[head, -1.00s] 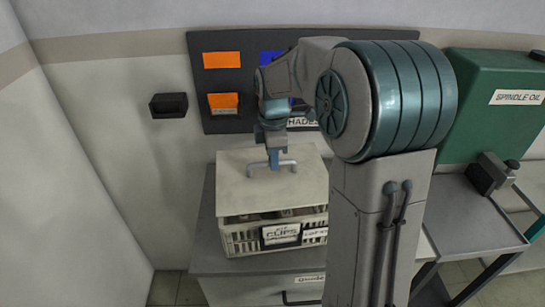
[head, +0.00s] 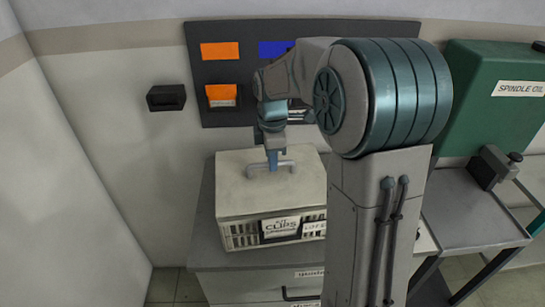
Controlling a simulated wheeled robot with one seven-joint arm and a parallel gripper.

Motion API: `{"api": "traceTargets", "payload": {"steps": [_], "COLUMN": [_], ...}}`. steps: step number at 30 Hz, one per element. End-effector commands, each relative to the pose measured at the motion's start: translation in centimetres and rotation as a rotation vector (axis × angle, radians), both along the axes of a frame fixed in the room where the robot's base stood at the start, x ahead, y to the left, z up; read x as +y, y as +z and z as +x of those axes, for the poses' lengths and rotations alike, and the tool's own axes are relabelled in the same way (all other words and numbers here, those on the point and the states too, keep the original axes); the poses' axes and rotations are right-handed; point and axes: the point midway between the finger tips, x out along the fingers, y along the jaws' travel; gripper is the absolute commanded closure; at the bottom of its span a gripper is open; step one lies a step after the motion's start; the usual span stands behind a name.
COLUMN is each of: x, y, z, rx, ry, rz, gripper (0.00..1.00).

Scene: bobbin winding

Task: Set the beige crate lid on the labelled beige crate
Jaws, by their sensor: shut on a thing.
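The beige crate lid (head: 250,192) lies flat over the top of the beige crate (head: 243,238) in the head view, with no clear gap at the front edge. The crate's slatted front carries a label (head: 281,227) reading "CLIPS". My gripper (head: 272,166) points down and is shut on the lid's grey handle (head: 289,165). The lid's right side and the crate's right side are partly hidden behind my arm.
The crate stands on a grey cabinet (head: 207,252) against the wall. A dark board with orange and blue cards (head: 220,50) hangs behind. A green "SPINDLE OIL" tank (head: 480,100) and a metal shelf (head: 470,215) are at right.

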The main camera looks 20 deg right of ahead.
Motion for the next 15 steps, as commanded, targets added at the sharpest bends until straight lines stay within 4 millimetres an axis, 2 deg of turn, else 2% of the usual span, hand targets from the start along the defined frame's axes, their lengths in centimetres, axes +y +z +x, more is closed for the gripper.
{"api": "traceTargets", "payload": {"steps": [9,15], "x": [0.0,0.0], "y": [-1.7,-1.7], "z": [0.0,0.0], "rx": [0.000,0.000], "ry": [0.000,0.000], "rz": [0.000,0.000], "gripper": [1.00,1.00]}}
